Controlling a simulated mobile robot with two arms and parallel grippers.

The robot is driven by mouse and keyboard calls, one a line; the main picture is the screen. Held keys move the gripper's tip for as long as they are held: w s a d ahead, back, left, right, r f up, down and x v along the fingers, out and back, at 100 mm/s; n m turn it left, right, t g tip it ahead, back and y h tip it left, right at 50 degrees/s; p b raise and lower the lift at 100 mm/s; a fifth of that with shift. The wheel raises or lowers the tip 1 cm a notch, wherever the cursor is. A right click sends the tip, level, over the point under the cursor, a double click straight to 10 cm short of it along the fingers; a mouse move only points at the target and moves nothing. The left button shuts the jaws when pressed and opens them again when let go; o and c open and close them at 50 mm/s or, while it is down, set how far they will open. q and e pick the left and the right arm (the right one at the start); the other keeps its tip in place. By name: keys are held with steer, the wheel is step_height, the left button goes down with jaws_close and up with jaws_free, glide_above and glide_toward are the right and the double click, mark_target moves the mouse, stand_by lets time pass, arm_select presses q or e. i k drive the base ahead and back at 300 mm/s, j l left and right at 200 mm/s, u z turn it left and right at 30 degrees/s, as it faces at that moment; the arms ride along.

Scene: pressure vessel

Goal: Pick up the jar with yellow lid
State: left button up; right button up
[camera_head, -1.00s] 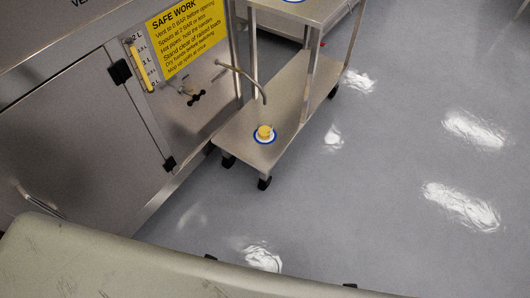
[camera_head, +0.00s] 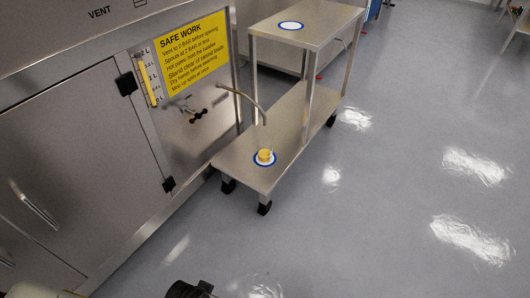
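The jar with the yellow lid (camera_head: 264,155) is small in the head view. It stands on a blue-rimmed white round mark (camera_head: 257,163) near the front end of the cart's lower shelf, below the tip of a curved spout (camera_head: 246,98). A gap shows between the spout tip and the jar. Neither gripper can be made out, and nothing of mine touches the jar. A dark piece at the bottom edge seems to be part of my own body.
The steel cart (camera_head: 288,122) on black casters has a top shelf with an empty blue-rimmed round mark (camera_head: 291,26). A steel cabinet with a yellow safety sign (camera_head: 195,52), valve handle (camera_head: 199,113) and level gauge (camera_head: 148,83) stands left. The grey floor (camera_head: 400,190) at right is clear.

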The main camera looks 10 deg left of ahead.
mark_target(264, 147)
steer(key=i+l+u, duration=0.1)
steer(key=i+u, duration=0.3)
steer(key=i, duration=0.2)
steer(key=i+l+u, duration=0.35)
steer(key=i, duration=0.2)
steer(key=i+l+u, duration=0.4)
steer(key=i, duration=0.15)
